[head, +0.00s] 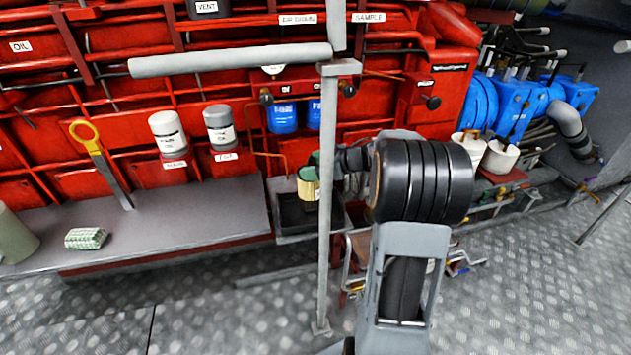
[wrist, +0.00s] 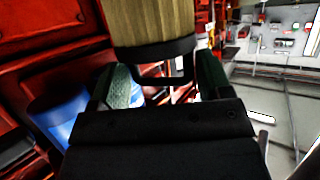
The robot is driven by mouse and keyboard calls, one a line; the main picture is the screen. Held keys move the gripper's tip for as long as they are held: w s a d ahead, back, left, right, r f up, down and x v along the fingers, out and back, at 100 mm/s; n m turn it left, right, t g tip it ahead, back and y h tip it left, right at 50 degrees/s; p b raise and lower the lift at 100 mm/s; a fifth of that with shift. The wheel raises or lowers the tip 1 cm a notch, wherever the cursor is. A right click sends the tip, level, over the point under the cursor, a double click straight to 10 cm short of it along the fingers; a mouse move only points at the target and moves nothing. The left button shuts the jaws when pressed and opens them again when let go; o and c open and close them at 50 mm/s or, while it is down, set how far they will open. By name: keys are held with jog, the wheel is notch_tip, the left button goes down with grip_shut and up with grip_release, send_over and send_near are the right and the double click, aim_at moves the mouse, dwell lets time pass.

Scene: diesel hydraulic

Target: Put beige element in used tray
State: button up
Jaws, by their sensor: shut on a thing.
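The beige element (head: 308,190) is a pleated cylinder with a dark end. My gripper (head: 314,165) is shut on it and holds it over a dark open tray (head: 289,236) beside the grey bench. In the wrist view the element (wrist: 152,22) fills the top centre, with its dark rim between the green-padded fingers of my gripper (wrist: 163,80). The upright grey post hides part of the tray and the gripper. I cannot read a label on this tray or tell the exact height of the element above it.
A grey post (head: 325,240) and rail stand in front of the tray. A yellow-handled tool (head: 90,140) leans by the bench (head: 190,205). White pots (head: 499,157) stand at right.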

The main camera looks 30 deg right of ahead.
notch_tip(320, 180, down, 4)
jog(key=shift+f+b, duration=0.1)
jog(key=shift+b, duration=0.7)
jog(key=o, duration=1.3)
jog(key=shift+f, duration=0.15)
jog(key=shift+c, duration=0.2)
jog(key=p+v, duration=0.3)
jog(key=v, duration=0.9)
